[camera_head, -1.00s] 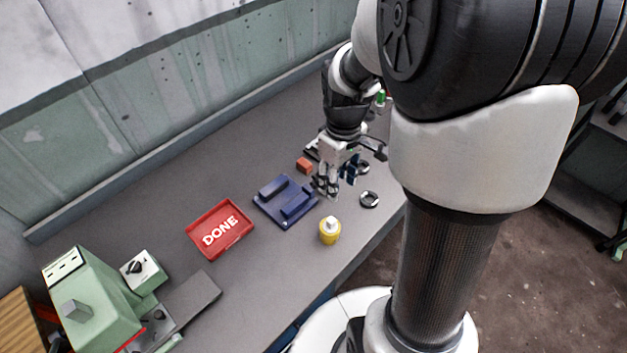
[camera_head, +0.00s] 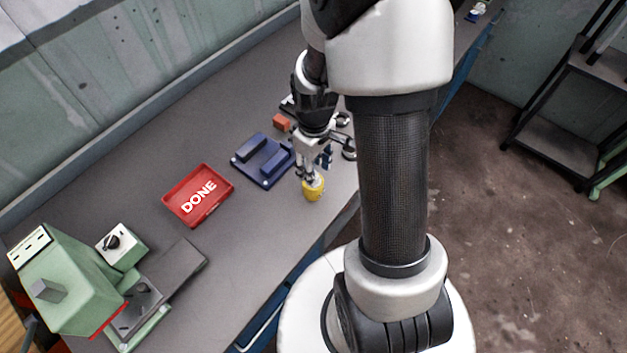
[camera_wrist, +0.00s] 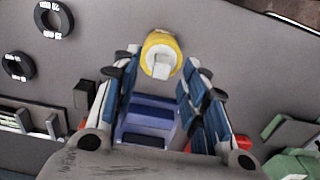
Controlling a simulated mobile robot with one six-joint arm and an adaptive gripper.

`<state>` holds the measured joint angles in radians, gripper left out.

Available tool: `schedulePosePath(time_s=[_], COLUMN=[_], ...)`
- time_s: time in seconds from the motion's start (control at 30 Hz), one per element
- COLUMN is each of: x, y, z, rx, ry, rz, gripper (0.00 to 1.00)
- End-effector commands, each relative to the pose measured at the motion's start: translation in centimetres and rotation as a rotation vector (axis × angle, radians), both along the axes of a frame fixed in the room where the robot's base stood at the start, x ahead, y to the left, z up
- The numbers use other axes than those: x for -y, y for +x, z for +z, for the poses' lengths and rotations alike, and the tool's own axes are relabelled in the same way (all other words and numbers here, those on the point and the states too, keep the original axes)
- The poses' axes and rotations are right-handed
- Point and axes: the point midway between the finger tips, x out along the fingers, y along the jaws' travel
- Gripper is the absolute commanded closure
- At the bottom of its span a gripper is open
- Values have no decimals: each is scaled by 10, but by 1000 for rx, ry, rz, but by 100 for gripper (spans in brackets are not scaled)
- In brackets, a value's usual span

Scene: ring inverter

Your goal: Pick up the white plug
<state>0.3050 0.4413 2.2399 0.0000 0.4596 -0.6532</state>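The white plug (camera_wrist: 161,71) sits at the middle of a round yellow piece (camera_wrist: 153,41), seen in the wrist view near the top centre. In the head view the yellow piece (camera_head: 314,192) stands upright on the grey bench, and its white top is partly hidden by my fingers. My gripper (camera_wrist: 163,66) is open, with its blue-padded fingers to the left and right of the plug in the picture. In the head view my gripper (camera_head: 308,177) is just above the yellow piece. I cannot tell whether a finger touches the plug.
A dark blue fixture (camera_head: 263,160) lies left of my gripper, with a red DONE tray (camera_head: 199,196) further left. Dark rings (camera_wrist: 48,19) lie nearby. A green machine (camera_head: 70,285) stands at the near left. An orange-red block (camera_head: 281,122) is behind the fixture.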

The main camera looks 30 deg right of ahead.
Motion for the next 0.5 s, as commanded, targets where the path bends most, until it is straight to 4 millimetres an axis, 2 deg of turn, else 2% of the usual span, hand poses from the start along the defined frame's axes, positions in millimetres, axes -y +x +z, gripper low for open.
schedulePosePath(time_s=[0.03, 0.1, 0.2, 0.4, 0.5], x=[-2, -3, -2, -2, -2], y=[-1, -1, -1, 0, 0], z=[-13, -24, -32, -32, -32], rx=[-5, -5, -2, 0, 0], ry=[1, 1, 0, 0, 0], rz=[2, 0, 0, 0, 0], gripper=[60, 60, 60, 60, 65])
